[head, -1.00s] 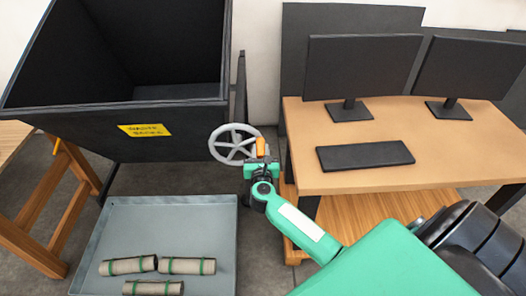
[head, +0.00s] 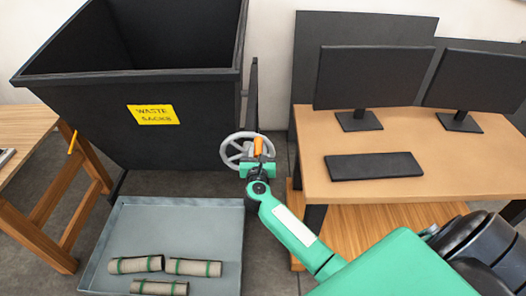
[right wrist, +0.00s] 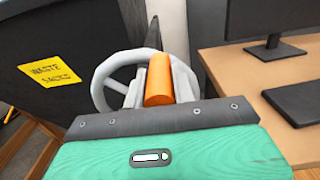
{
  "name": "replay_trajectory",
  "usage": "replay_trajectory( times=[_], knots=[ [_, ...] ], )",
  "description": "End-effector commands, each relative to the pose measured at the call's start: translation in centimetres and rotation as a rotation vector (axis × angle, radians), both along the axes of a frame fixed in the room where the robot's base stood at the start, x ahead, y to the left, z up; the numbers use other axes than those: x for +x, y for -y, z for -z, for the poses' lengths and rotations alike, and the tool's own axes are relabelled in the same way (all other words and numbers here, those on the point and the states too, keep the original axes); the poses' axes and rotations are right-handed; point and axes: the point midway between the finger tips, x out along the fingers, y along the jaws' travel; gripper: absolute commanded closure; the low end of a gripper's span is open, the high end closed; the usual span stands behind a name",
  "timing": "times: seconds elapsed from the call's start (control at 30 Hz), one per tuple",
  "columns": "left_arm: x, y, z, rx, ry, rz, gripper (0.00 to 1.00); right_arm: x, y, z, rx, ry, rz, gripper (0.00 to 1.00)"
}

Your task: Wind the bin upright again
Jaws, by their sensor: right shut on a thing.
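The black bin (head: 170,150) stands at the left of the head view, with a yellow "WASTE SACKS" label (head: 153,115) on its front. Its open top faces up, the inside looks empty where I see it, and the front still looks slightly tilted. A grey handwheel (head: 229,151) with an orange handle (head: 258,146) is at the bin's right front. My right gripper (head: 258,163) is shut on the orange handle. In the right wrist view the handle (right wrist: 158,82) stands up beyond the gripper body, with the wheel (right wrist: 101,84) behind it. My left gripper is out of view.
A grey tray (head: 200,222) with several green-banded rolls (head: 195,267) lies below the bin. A wooden stand (head: 62,215) is at the left. A desk (head: 400,180) with two monitors (head: 368,77) and a keyboard (head: 373,166) fills the right.

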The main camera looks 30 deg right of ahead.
Motion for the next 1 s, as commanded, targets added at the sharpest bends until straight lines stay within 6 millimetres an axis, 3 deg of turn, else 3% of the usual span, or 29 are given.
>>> replay_trajectory(
  times=[0.03, 0.47, 1.0],
  knots=[
    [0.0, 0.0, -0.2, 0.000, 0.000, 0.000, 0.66, 0.3, -0.1, -0.8, -0.002, 0.011, 0.000, 0.99],
    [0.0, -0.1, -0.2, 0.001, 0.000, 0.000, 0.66, 1.5, -2.0, -1.8, -0.003, 0.014, 0.001, 0.99],
    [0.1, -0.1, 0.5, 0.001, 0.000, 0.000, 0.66, 3.0, -4.5, -2.2, -0.003, 0.016, -0.001, 0.99]
  ],
)
